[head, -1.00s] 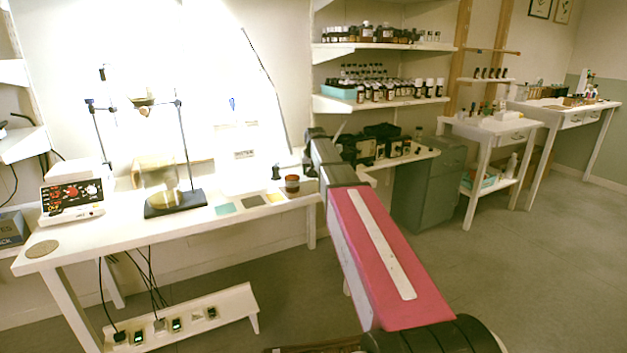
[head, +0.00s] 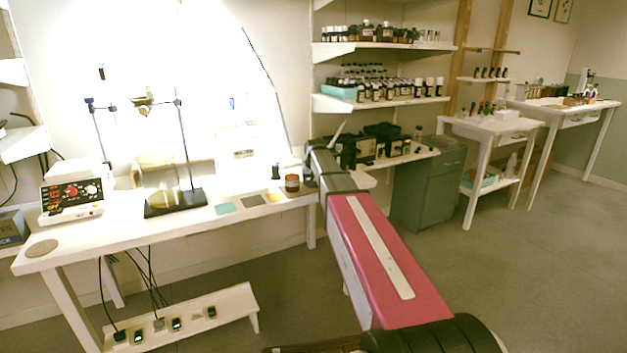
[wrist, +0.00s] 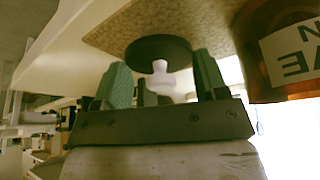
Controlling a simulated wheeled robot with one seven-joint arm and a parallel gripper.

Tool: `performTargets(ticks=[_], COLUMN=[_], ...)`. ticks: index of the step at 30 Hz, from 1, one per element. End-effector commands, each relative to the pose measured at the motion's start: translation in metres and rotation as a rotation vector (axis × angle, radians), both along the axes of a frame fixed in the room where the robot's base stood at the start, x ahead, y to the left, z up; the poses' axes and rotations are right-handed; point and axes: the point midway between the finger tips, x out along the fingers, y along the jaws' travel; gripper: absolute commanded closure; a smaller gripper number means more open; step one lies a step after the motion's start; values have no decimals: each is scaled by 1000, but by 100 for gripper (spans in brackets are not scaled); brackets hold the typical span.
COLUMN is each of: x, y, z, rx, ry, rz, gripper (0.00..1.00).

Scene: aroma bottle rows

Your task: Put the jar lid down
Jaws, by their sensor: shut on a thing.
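The jar lid (wrist: 150,49) is a dark round disc with a pale knob (wrist: 161,78), seen in the wrist view, where the scene appears upside down. My gripper (wrist: 160,72) has its two green fingers on either side of the knob and is shut on the lid. The disc lies at or very close to the speckled brown mat (wrist: 112,34); I cannot tell whether it touches. An amber jar (wrist: 258,30) with a white label is beside the lid; it also shows in the head view (head: 292,184). My arm hides the gripper and lid in the head view.
The white bench (head: 120,232) holds a dark-based stand (head: 175,203), a control box (head: 72,202) and coloured tiles (head: 225,208). A small dark bottle (head: 275,172) stands just left of the jar. Shelves of bottles (head: 385,92) are behind.

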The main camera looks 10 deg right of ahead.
Motion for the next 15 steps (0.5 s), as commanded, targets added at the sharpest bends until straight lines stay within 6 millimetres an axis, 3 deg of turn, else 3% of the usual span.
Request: performTargets(ticks=[5, 6, 8, 15], x=[0, 0, 0, 0], y=[0, 0, 0, 0], z=[-3, -3, -3, -3], rx=[0, 0, 0, 0], ry=[0, 0, 0, 0], rz=[0, 0, 0, 0], gripper=[56, 31, 11, 8])
